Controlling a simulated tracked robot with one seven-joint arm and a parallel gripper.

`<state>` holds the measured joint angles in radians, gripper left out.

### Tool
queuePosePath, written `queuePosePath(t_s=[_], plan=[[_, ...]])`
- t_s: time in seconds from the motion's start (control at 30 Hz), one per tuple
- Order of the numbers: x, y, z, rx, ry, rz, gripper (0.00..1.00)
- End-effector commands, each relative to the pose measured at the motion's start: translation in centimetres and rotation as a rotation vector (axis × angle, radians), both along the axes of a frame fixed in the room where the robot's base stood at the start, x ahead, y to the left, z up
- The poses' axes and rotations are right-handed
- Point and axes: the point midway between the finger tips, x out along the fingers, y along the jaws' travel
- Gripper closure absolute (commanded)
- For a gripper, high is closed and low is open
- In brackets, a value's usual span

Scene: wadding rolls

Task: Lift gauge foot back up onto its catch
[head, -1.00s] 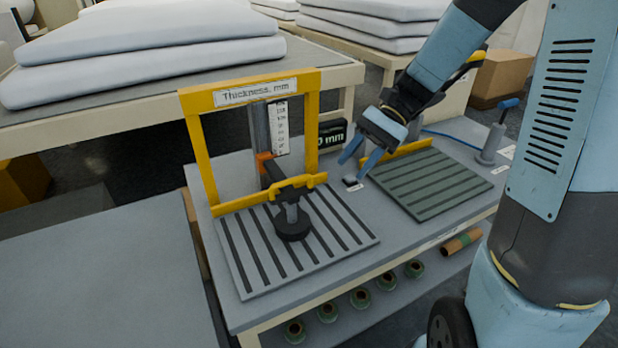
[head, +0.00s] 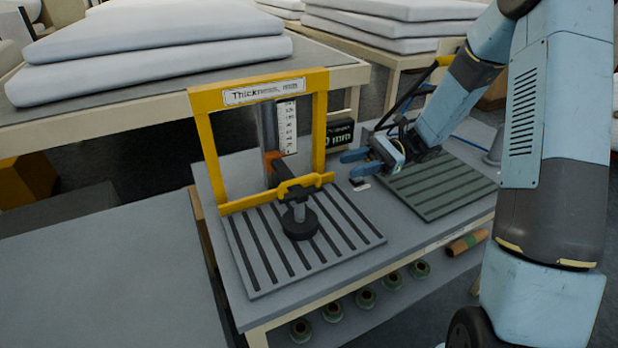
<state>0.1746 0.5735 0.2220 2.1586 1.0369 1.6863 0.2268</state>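The thickness gauge stands on the bench, with a yellow frame (head: 205,160) and a label reading "Thickness, mm" (head: 263,92). Its round black foot (head: 300,224) is low, at or just above the grooved grey plate (head: 262,262); I cannot tell if it touches. A yellow handle piece (head: 303,185) is above the foot, and an orange part (head: 272,160) is on the upright post beside the white scale (head: 288,127). I cannot make out the catch. My gripper (head: 352,163) points left, right of the frame, apart from the foot. Its blue fingers look parted, with nothing between them.
A green grooved plate (head: 440,187) lies right of the gauge, under my arm. A dark display box (head: 340,134) stands behind my gripper. Several green rolls (head: 366,298) sit on the lower shelf. White wadding (head: 150,67) lies on the back table. The left grey table (head: 100,270) is clear.

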Motion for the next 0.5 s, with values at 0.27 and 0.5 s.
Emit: queuePosePath(t_s=[0.27, 0.5], plan=[[-2.6, 4.2, 0.0, 0.000, -0.001, 0.006, 0.61], [-4.8, 7.7, 0.0, 0.000, 0.000, 0.006, 0.61]])
